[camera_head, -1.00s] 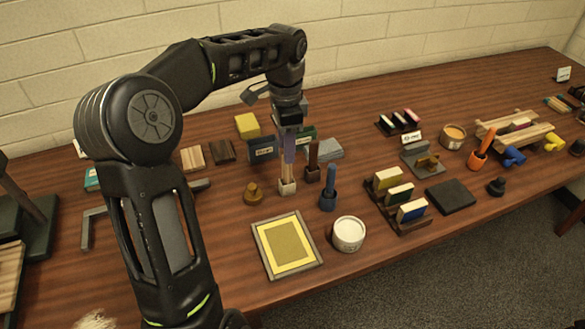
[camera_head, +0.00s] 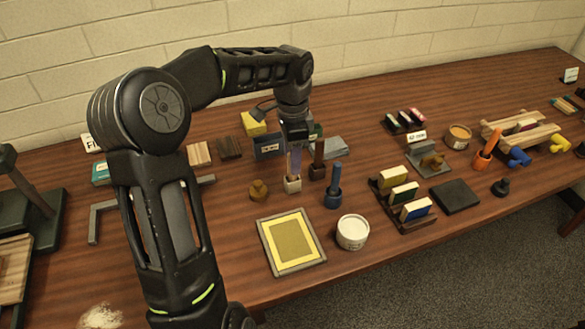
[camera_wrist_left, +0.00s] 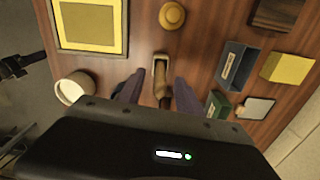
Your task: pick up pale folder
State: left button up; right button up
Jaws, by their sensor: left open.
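The pale folder (camera_wrist_left: 162,90) appears to be the tan upright piece standing in a small pale slotted block (camera_wrist_left: 160,62) in the left wrist view. The block also shows in the head view (camera_head: 292,185), where my gripper hides most of the folder. My left gripper (camera_head: 294,170) points down right over the block. In the left wrist view its fingers (camera_wrist_left: 158,92) are open, one on each side of the folder, with a visible gap. Whether a finger touches it I cannot tell.
A dark brown upright tool (camera_head: 317,158) stands close to the right of the gripper, with a blue tool (camera_head: 333,187) in front. An ochre knob (camera_head: 258,191) is left. A framed yellow panel (camera_head: 262,240) and a white pot (camera_head: 352,232) lie nearer. Boxes stand behind.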

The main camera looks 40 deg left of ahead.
pick_arm(q)
notch_tip(320, 180, down, 3)
jog(key=shift+f, duration=0.2)
jog(key=shift+c, duration=0.4)
grip_shut()
dwell(0.3)
